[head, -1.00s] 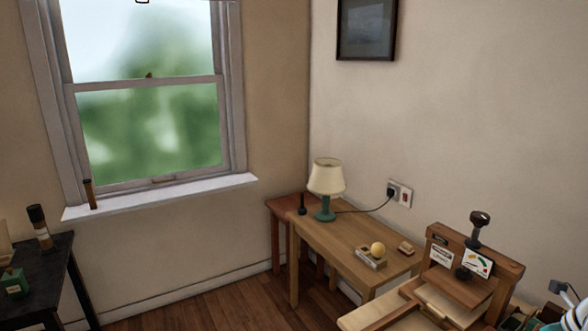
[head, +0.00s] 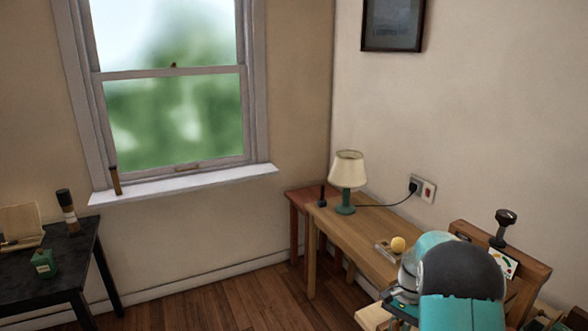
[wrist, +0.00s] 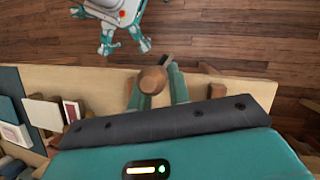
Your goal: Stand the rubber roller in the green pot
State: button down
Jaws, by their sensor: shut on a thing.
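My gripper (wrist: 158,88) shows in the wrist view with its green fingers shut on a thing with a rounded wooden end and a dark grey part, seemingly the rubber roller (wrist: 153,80). The held thing is above a pale wooden board, partly hidden by the fingers. In the head view my arm covers the lower right, and I cannot make out the gripper's tips there.
The dark table (head: 85,250) also bears a brush-like upright thing (head: 67,210). A wooden table (head: 345,232) with a lamp (head: 347,180) stands in the corner. A wooden press-like frame (head: 520,262) is at the right. Bare floor (head: 240,305) lies between the tables.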

jog(key=w+a+f+n+h, duration=0.1)
jog(key=a+f+n+h, duration=0.1)
jog(key=a+n, duration=0.3)
jog(key=w+a+f+n+h, duration=0.2)
jog(key=a+f+n, duration=0.3)
jog(key=a, duration=0.4)
jog(key=shift+a+f+n, duration=0.15)
jog(key=shift+a+n, duration=0.25)
jog(key=shift+n, duration=0.2)
jog(key=shift+s+d, duration=0.1)
